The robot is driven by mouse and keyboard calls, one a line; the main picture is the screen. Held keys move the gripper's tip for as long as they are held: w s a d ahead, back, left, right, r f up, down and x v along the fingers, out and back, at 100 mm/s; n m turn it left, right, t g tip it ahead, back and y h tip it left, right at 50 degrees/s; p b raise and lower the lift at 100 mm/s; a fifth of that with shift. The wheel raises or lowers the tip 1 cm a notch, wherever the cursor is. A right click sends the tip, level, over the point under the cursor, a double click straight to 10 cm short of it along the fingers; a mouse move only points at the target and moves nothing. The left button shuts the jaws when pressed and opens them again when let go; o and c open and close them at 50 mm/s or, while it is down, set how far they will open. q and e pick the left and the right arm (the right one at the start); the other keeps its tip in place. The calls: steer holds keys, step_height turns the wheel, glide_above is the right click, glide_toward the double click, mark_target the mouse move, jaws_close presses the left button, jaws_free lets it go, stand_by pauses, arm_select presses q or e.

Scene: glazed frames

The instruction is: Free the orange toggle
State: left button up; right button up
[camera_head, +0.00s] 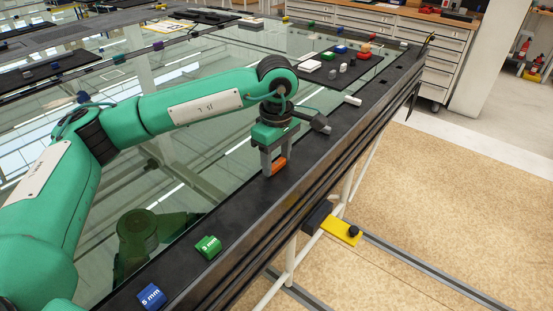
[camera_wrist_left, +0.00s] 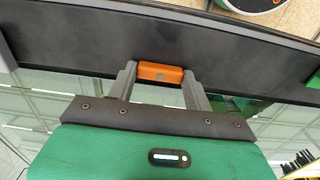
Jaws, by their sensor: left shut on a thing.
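The orange toggle (camera_head: 279,165) is on the black frame edge (camera_head: 240,212) along the glass. My left gripper (camera_head: 273,168) points down over it, with its grey fingers on either side. In the left wrist view the orange toggle (camera_wrist_left: 160,72) sits between the two fingertips of my left gripper (camera_wrist_left: 160,77), which is shut on it. The dark frame member (camera_wrist_left: 70,45) runs behind it. I cannot tell whether the toggle still touches the frame. My right gripper is not in view.
A green block (camera_head: 208,246) and a blue block (camera_head: 151,297), both marked 5 mm, sit nearer on the same edge. A white piece (camera_head: 352,100) lies farther along it. A dark mat (camera_head: 325,75) holds small coloured parts. A yellow plate (camera_head: 341,230) juts out below the edge.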

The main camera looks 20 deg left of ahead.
mark_target(277, 163)
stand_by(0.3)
arm_select(q)
steer(key=o, duration=1)
step_height(277, 163, up, 14)
steer(key=shift+f+b, duration=0.1)
steer(key=shift+b, duration=0.25)
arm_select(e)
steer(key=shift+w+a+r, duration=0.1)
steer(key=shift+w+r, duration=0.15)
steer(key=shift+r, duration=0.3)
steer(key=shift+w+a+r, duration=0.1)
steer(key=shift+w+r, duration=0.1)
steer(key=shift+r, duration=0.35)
